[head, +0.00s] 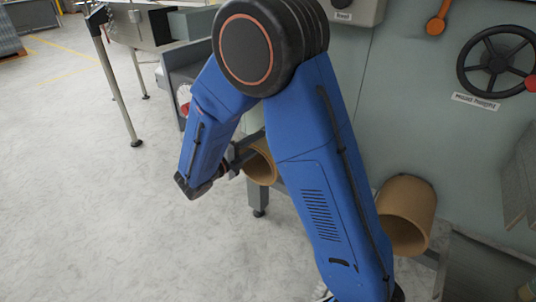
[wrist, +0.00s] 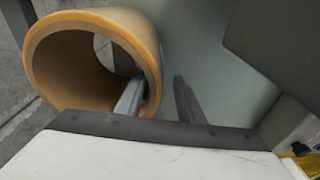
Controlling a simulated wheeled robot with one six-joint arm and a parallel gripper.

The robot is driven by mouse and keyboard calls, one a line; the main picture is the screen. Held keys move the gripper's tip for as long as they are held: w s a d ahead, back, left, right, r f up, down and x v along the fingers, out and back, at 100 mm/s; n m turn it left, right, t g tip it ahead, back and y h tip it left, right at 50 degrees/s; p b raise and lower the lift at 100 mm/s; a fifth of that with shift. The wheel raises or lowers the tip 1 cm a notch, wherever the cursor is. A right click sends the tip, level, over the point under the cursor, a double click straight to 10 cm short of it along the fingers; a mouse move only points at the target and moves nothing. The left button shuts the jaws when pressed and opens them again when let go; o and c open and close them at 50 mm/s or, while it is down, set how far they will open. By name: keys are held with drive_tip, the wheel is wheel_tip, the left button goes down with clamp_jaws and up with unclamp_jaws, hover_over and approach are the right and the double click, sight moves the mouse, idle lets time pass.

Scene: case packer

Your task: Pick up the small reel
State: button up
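A brown cardboard-like reel (head: 262,168) shows beside my gripper (head: 236,158) in the head view, partly hidden by my arm. In the wrist view the reel (wrist: 42,52) is a hollow tube with a thick orange-brown rim, its open end toward the camera. One finger of my gripper (wrist: 158,98) reaches into the bore and the other is outside, right of the wall. The fingers are apart, with a gap between the wall and the outer finger. A second brown reel (head: 408,205) sits to the right. I cannot tell for sure which reel is the smaller.
A grey-green machine panel (head: 400,100) stands behind, with a black handwheel (head: 495,62) and an orange lever (head: 437,24). Grey metal plates (head: 480,270) are at the lower right. A metal-legged table (head: 130,100) is at the upper left. The floor on the left is clear.

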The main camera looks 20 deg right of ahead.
sight(265, 137)
drive_tip(key=shift+f+x, duration=0.1)
drive_tip(key=shift+x, duration=0.85)
drive_tip(key=shift+f+x, duration=0.15)
drive_tip(key=shift+x, duration=0.85)
clamp_jaws()
